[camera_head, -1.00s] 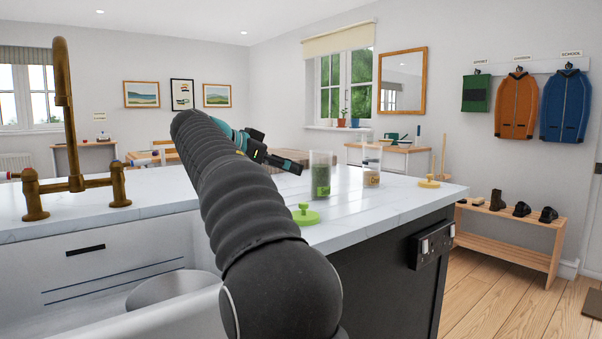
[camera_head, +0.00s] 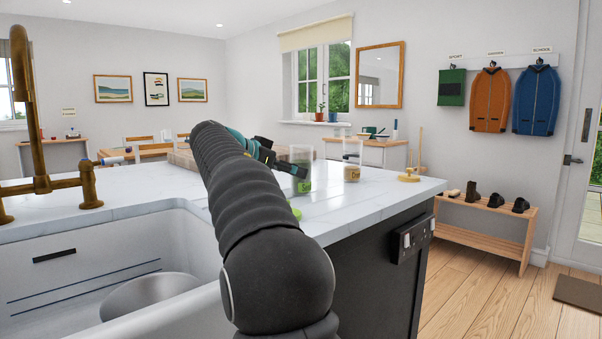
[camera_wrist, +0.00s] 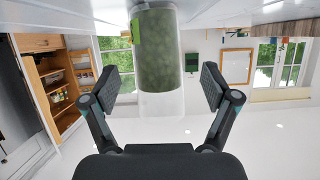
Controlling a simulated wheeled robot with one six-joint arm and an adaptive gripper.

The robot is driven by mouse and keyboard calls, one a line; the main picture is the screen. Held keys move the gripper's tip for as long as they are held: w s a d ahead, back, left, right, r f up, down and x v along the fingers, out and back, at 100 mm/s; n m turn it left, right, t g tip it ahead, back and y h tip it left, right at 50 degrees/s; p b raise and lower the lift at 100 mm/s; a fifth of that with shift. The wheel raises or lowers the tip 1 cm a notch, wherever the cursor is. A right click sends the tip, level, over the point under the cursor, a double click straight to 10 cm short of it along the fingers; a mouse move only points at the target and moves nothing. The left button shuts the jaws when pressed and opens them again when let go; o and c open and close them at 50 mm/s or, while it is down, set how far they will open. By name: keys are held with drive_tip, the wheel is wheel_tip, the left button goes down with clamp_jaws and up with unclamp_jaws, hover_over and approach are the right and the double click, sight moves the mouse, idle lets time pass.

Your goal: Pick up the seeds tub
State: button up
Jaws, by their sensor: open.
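A clear tub with green contents (camera_head: 303,183), seemingly the seeds tub, stands on the white counter. Its label is too small to read surely. In the upside-down wrist view the tub (camera_wrist: 158,55) lies ahead, between the two spread fingers, with gaps on both sides. My gripper (camera_wrist: 165,86) is open and empty. In the head view my gripper (camera_head: 288,166) overlaps the tub's left side; I cannot tell contact there. A green lid (camera_head: 296,213) lies nearer on the counter, partly hidden by my arm.
A second clear tub with tan contents (camera_head: 352,172) stands just right of the green one. A yellowish lid with a knob (camera_head: 408,177) lies near the counter's right end. A sink with a bowl (camera_head: 150,292) and a brass tap (camera_head: 40,150) are at left.

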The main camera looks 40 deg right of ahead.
drive_tip(key=x, duration=0.3)
drive_tip(key=shift+s+d+r, duration=0.15)
drive_tip(key=shift+d, duration=0.65)
drive_tip(key=c, duration=1.4)
drive_tip(key=shift+p, duration=0.3)
